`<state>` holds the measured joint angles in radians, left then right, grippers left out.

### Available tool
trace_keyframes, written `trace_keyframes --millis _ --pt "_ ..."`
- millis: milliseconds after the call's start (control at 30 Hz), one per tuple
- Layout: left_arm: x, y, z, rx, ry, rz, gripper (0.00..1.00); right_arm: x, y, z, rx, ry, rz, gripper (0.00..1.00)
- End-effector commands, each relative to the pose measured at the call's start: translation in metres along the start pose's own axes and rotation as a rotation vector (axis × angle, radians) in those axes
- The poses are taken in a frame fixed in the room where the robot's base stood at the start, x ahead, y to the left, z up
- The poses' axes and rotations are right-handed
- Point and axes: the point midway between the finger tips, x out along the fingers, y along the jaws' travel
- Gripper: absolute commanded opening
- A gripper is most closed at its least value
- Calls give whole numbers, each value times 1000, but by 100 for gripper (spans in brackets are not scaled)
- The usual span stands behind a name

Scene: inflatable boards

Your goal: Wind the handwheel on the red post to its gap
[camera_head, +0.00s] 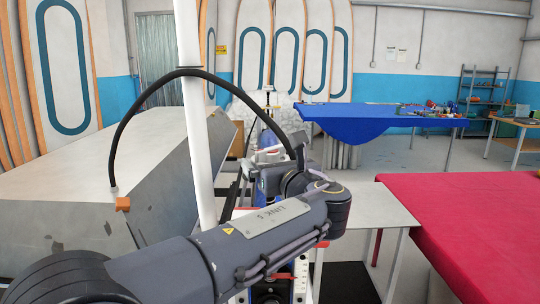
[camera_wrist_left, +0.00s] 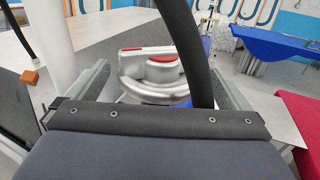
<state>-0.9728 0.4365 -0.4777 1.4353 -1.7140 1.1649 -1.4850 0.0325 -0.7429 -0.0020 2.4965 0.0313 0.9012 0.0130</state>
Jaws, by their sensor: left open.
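In the left wrist view a silver handwheel (camera_wrist_left: 152,78) with a red hub cap and a red mark on its rim lies just ahead of my left gripper (camera_wrist_left: 156,90). The gripper is open, with one grey finger on either side of the wheel. I cannot tell whether a finger touches it. The wheel's near lower part is hidden by the gripper body, and a black hose (camera_wrist_left: 183,45) crosses in front of its right side. The post beneath and the gap cannot be made out. In the head view my left arm covers most of this spot. My right gripper is not in view.
A white pole (camera_head: 194,110) stands close by on the left. A large grey-sided block (camera_head: 160,180) fills the left. A red-covered table (camera_head: 465,225) is at right, a blue-covered one (camera_head: 350,117) behind.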

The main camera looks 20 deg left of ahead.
Motion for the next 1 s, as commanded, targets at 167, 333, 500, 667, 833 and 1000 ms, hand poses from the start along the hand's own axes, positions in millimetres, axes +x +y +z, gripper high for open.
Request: trace_keyframes --millis 167,333,500,667,833,1000 --pt "18 0 1 -1 0 2 100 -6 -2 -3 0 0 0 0" --pt "22 0 0 -2 0 0 100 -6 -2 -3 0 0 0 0" --pt "22 0 0 -2 1 -1 97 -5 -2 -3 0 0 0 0" --pt "21 0 0 -2 1 -1 76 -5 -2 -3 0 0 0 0" --pt "21 0 0 -2 1 -1 56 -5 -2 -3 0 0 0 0" --pt "21 0 -1 -3 1 -12 56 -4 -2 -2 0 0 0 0"
